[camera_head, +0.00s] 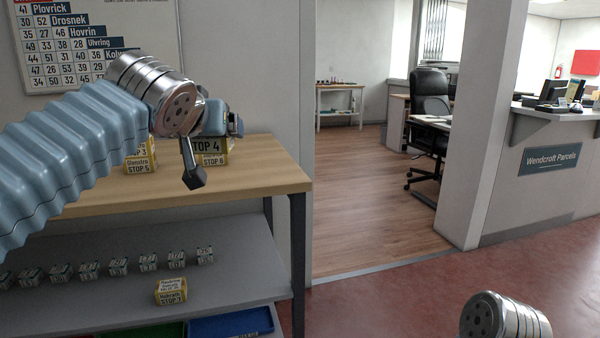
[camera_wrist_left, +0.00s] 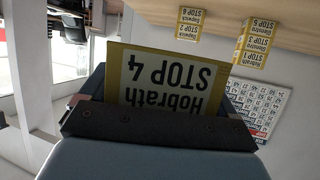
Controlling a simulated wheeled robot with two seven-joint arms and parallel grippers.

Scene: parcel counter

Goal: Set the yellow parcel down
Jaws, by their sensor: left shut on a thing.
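The yellow parcel with a white label reading "Hobrath STOP 4" (camera_wrist_left: 165,80) is between the fingers of my left gripper (camera_wrist_left: 160,100), which is shut on it. The label appears upside down in the left wrist view. My right gripper is out of view; only my right wrist shows at bottom right.
Another yellow stack, STOP 3 over STOP 5 (camera_head: 141,167), stands left of the gripper. A yellow STOP 7 parcel (camera_head: 171,291) and several small boxes (camera_head: 118,266) are on the grey lower shelf (camera_head: 235,265). The counter's front right corner is bare.

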